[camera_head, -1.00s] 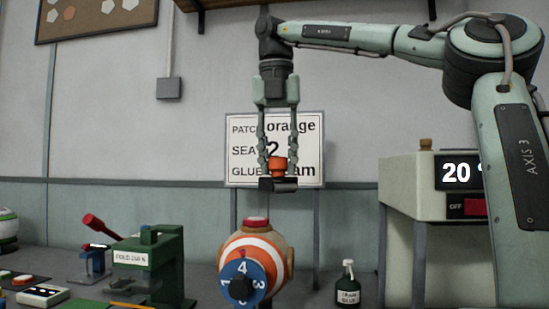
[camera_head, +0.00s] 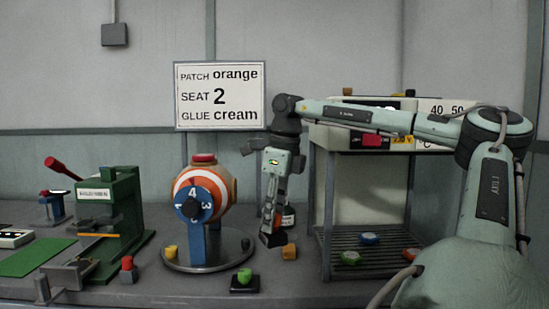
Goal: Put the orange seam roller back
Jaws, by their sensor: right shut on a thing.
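My right gripper (camera_head: 271,226) hangs low over the bench, to the right of the striped ball. It is shut on the orange seam roller, whose dark roller end (camera_head: 273,240) shows below the fingers. Its orange handle is mostly hidden by the fingers. The roller end is close to the bench top, but I cannot tell if it touches. A small orange-yellow block (camera_head: 289,252) stands just to its right. My left gripper is not in view.
The orange-and-white ball (camera_head: 221,184) with a numbered blue dial sits on a round metal base (camera_head: 205,262). A green-topped piece (camera_head: 244,277) stands in front. A glue bottle (camera_head: 289,213) is partly hidden behind my gripper. An open-shelved cabinet (camera_head: 323,210) stands right; a green press (camera_head: 122,205) left.

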